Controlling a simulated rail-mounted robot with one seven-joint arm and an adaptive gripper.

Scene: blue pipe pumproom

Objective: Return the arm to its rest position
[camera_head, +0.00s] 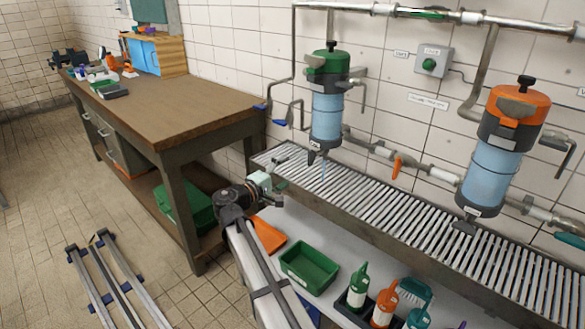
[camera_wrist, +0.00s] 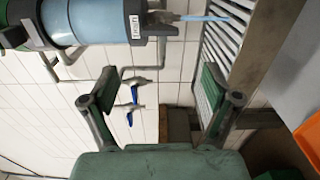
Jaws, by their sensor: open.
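My gripper (camera_head: 282,178) is in the head view at the left end of the slatted metal rack (camera_head: 330,187), with my arm reaching up to it from the bottom. In the wrist view, the two fingers of my gripper (camera_wrist: 158,84) stand wide apart with nothing between them. The filter with the green cap (camera_head: 328,95) hangs on the wall above and to the right of my gripper. Its blue body also shows at the top left of the wrist view (camera_wrist: 85,20), apart from the fingers.
A brown workbench (camera_head: 165,100) stands left of my gripper. An orange-capped filter (camera_head: 497,145) hangs at right. Below the rack are a green bin (camera_head: 309,266), an orange tray (camera_head: 267,235) and several bottles. Blue-handled valves (camera_head: 280,122) stick out from the wall.

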